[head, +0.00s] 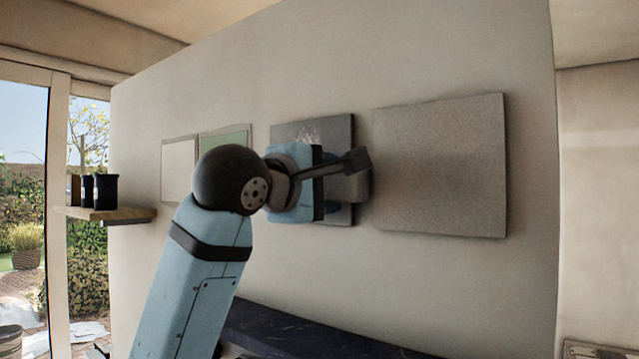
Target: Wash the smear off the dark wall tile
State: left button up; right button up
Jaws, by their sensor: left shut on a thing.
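The dark wall tile (341,130) hangs on the wall near the middle of the head view, largely hidden behind my left arm and gripper. A pale, whitish smear (308,136) shows on its upper left part. My left gripper (352,172) is in front of the tile's right side, shut on a grey object (356,188) that I see only in part. I cannot tell whether this object touches the tile. My right gripper is out of view.
A large grey panel (440,165) is right of the dark tile. A green panel (226,140) and a pale panel (178,168) are on its left. A wooden shelf (115,215) with dark canisters (106,190) juts out at left. A dark ledge (300,335) runs below.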

pick_arm(q)
jog(key=shift+r+p, duration=0.7)
jog(key=shift+r, duration=0.4)
jog(key=shift+w+a+p, duration=0.4)
jog(key=shift+w+a, duration=0.2)
jog(key=shift+a, duration=0.35)
jog(key=shift+w+a+p, duration=0.4)
jog(key=shift+w+a, duration=0.2)
jog(key=shift+a, duration=0.3)
jog(key=shift+w+a+r+p, duration=0.65)
jog(key=shift+w+a+r, duration=0.7)
jog(key=shift+w+a, duration=1.55)
jog(key=shift+s+d, duration=1.4)
jog(key=shift+d, duration=0.2)
jog(key=shift+s+d, duration=1.35)
jog(key=shift+d, duration=0.25)
jog(key=shift+s+d, duration=1.4)
jog(key=shift+d, duration=0.2)
jog(key=shift+a, duration=0.1)
